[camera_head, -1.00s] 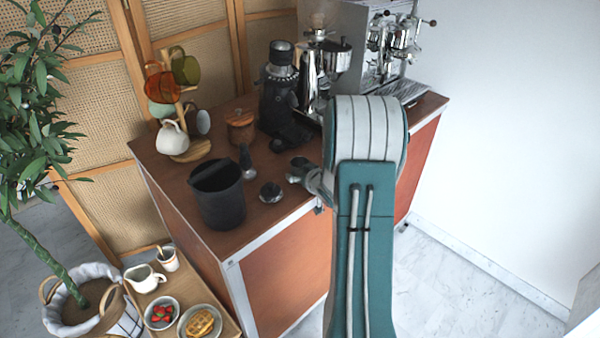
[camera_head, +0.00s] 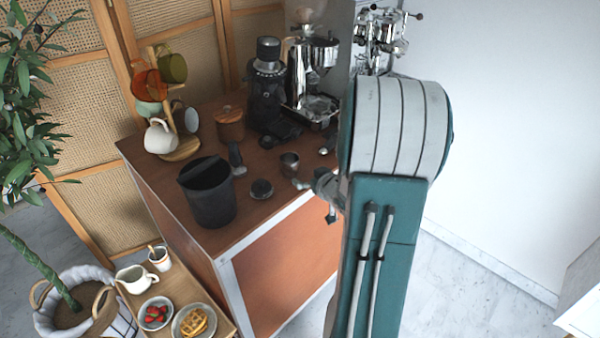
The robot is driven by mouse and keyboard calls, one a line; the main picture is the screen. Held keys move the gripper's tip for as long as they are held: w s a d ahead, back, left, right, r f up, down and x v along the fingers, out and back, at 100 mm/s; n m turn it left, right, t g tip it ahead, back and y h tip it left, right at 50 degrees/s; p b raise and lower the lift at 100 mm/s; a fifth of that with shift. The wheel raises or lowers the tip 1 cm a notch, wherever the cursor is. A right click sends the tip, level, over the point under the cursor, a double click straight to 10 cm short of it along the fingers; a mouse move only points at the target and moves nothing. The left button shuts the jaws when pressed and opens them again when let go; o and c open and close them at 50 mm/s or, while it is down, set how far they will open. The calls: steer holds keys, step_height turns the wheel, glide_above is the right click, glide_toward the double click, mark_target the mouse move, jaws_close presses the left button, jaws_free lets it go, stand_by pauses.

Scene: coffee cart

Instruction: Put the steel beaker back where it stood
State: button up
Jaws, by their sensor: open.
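The steel beaker (camera_head: 289,164), a small grey metal cup, stands upright on the brown top of the coffee cart (camera_head: 262,220), near its front edge. My gripper (camera_head: 314,196) is just to the right of the beaker and in front of it. Its jaws are open, one finger pointing toward the beaker and the other lower down over the cart's edge. A small gap seems to show between the gripper and the beaker. My arm hides part of the gripper and the right part of the cart.
A round dark tamper-like piece (camera_head: 261,189) lies left of the beaker, with a black knock bin (camera_head: 208,196) further left. A mug tree (camera_head: 181,148) stands back left.

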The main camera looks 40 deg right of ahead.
steer(key=s+a+r+g+h, duration=0.2)
steer(key=a+r+g, duration=0.1)
steer(key=a+r, duration=0.85)
steer(key=s+a+r+n+g+y, duration=0.2)
steer(key=s+a+g+y, duration=0.2)
steer(key=s+a, duration=1.1)
steer(key=a, duration=0.4)
steer(key=shift+s+r+g+y, duration=0.3)
steer(key=shift+s+r, duration=0.05)
steer(key=shift+d, duration=0.15)
